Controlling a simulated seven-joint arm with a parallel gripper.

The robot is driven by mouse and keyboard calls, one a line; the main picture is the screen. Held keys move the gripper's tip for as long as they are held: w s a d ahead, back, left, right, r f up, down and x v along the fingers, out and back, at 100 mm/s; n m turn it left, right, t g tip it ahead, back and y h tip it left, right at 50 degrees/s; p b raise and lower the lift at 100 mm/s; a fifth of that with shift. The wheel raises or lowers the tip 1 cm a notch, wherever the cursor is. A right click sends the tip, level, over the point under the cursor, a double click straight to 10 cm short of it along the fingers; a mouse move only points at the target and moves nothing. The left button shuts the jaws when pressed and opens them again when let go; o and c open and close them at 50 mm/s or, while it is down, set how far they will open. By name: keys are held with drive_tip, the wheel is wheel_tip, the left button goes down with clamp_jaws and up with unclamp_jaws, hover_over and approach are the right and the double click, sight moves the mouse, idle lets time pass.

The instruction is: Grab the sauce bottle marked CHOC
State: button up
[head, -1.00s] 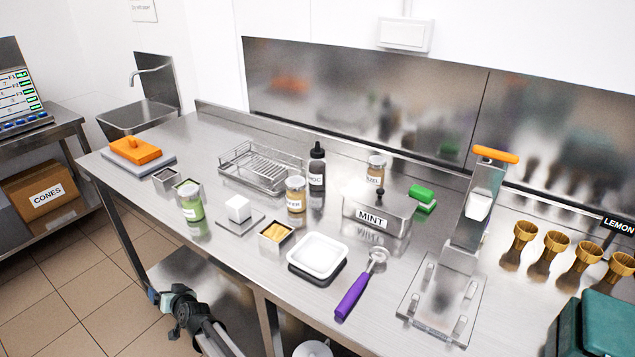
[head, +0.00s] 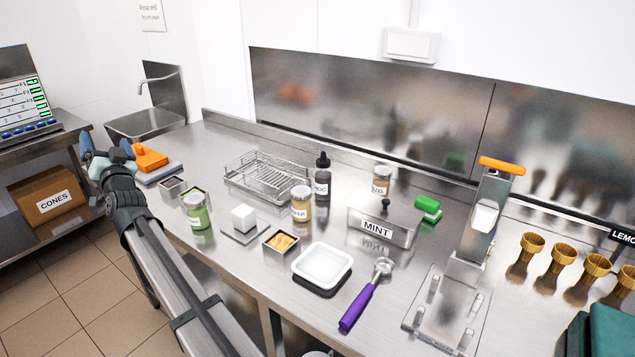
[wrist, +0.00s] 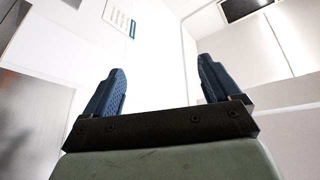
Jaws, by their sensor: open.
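The sauce bottle marked CHOC (head: 322,183) is dark, with a black nozzle cap, and stands upright on the steel counter near the middle of the head view. Part of its label is hidden by a jar in front. My gripper (head: 106,151) is raised at the left end of the counter, far to the left of the bottle. In the wrist view my gripper (wrist: 162,88) shows two blue fingers wide apart with nothing between them. The wrist view shows only walls and ceiling, not the bottle.
A jar (head: 301,205) stands just in front-left of the bottle, and a wire rack (head: 265,178) is to its left. A second jar (head: 381,179) and the MINT container (head: 380,225) are to its right. A white tray (head: 322,268) and purple-handled scoop (head: 358,305) lie nearer the front.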

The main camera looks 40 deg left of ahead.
drive_tip(key=w+d+r+n+g+h, duration=0.1)
drive_tip(key=w+d+n+h, duration=0.15)
drive_tip(key=w, duration=0.75)
drive_tip(key=w+d+n+g+h, duration=0.1)
drive_tip(key=w+d+h, duration=0.2)
drive_tip(key=w, duration=0.7)
drive_tip(key=g+h, duration=0.2)
drive_tip(key=h, duration=1)
approach(324, 161)
drive_tip(key=shift+m, duration=0.25)
drive_tip(key=x, duration=0.7)
drive_tip(key=shift+w+d, duration=0.2)
drive_tip(key=shift+w, duration=0.15)
drive_tip(key=shift+s+x, duration=0.15)
drive_tip(key=shift+x, duration=1.15)
drive_tip(key=shift+s+x, duration=0.15)
drive_tip(key=shift+x, duration=1.15)
drive_tip(key=shift+a, duration=0.15)
drive_tip(key=shift+c, duration=0.4)
